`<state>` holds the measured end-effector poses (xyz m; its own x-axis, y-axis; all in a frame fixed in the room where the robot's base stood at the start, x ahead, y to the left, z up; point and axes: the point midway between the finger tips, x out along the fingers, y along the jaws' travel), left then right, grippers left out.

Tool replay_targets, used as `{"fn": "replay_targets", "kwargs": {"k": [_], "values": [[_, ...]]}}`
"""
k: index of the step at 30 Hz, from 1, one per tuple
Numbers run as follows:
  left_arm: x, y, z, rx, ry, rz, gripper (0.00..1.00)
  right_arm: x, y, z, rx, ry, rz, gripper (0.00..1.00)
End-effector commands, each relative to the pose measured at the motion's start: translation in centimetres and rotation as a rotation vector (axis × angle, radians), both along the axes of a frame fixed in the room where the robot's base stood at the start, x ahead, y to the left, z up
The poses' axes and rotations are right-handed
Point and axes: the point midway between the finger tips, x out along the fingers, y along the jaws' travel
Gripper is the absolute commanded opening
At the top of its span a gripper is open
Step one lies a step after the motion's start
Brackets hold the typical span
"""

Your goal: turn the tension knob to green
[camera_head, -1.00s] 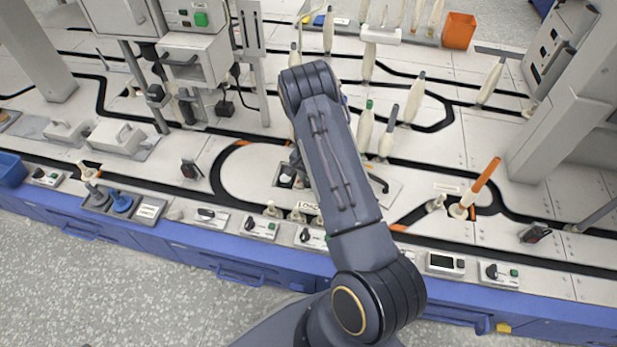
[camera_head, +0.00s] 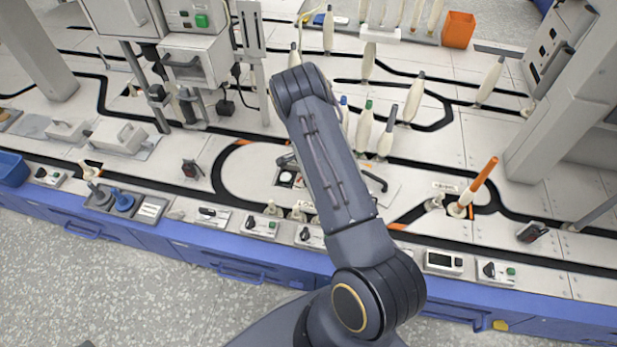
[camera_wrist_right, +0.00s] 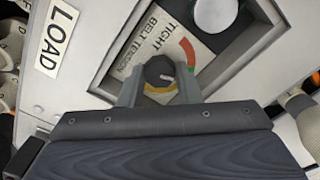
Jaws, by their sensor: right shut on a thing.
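The dark tension knob (camera_wrist_right: 159,70) sits on the belt tension panel (camera_wrist_right: 120,72) in the right wrist view. My right gripper (camera_wrist_right: 160,85) is shut on it, with one finger on each side. A pale mark on the knob points roughly right, towards the finger; whether it lines up with green cannot be told exactly. Around the knob, a red arc (camera_wrist_right: 187,50) lies at upper right, a small green part (camera_wrist_right: 191,69) is just below it, and a yellow arc (camera_wrist_right: 160,88) runs below the knob. In the head view my right arm hides the knob and gripper. My left gripper is not in view.
A LOAD label (camera_wrist_right: 57,38) is on the left. In the head view, several bobbins stand behind my arm, and an orange-tipped bobbin (camera_head: 478,187) leans at right. Control boxes line the blue front edge.

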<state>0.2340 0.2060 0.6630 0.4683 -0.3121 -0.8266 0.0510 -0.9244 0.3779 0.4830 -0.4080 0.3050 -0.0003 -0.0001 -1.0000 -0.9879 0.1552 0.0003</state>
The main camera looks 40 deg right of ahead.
Motion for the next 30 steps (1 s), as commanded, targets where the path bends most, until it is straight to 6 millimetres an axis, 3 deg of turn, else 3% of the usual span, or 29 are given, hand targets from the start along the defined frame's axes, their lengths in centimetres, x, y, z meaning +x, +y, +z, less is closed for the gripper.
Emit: {"fn": "replay_targets", "kwargs": {"k": [8,9,13,23,30], "values": [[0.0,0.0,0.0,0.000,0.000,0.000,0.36,0.0,0.1,0.0,0.001,0.000,0.001,0.08],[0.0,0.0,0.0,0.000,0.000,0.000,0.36,0.0,0.1,0.0,0.001,0.000,0.001,0.36],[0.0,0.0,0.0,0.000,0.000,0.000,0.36,0.0,0.0,0.0,0.001,0.000,0.001,0.52],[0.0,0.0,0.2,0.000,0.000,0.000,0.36,0.0,0.0,0.5,0.000,-0.001,0.001,0.52],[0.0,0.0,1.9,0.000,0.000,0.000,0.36,0.1,0.0,4.4,0.000,-0.003,0.002,0.52]]}}
